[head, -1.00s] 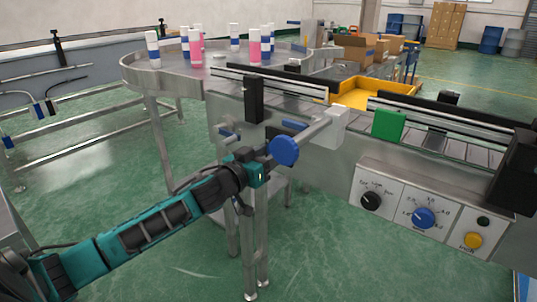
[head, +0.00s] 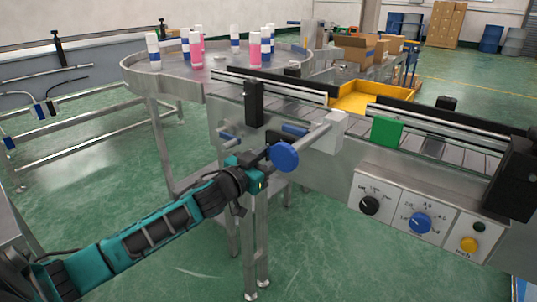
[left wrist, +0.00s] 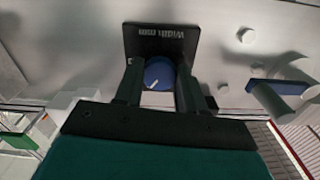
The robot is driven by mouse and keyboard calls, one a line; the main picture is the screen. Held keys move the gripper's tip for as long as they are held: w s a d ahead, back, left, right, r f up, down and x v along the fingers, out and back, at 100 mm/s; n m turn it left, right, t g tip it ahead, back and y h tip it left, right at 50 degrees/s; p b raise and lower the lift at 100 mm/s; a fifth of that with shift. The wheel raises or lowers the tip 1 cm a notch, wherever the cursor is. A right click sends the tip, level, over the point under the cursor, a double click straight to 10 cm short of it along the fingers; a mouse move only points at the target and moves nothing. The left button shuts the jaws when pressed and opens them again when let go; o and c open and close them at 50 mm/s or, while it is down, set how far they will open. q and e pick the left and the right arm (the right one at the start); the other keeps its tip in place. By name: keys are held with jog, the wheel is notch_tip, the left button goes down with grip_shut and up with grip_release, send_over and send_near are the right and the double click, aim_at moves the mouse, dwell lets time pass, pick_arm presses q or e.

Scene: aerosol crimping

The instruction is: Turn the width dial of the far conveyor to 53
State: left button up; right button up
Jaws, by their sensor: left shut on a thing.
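The width dial (left wrist: 158,73) is a small blue knob with a white pointer line, below a black plate (left wrist: 160,38) lettered "Width mm" in the left wrist view. No scale numbers can be read. My left gripper (left wrist: 157,82) is shut on the dial, one finger on each side of it. My right gripper is not in view.
A control panel (head: 398,223) with black, blue and yellow controls is farther right. A round table (head: 142,76) with several cans stands behind.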

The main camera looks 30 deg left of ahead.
pick_arm(q)
jog(key=shift+a+r+m+p, duration=0.1)
jog(key=shift+m+p, duration=2.1)
jog(key=shift+m, duration=4.3)
jog(key=o, duration=1.1)
jog(key=shift+c, duration=0.2)
jog(key=shift+s, duration=0.1)
jog(key=s+a, duration=0.1)
jog(key=s, duration=1.1)
jog(key=shift+s+p, duration=0.35)
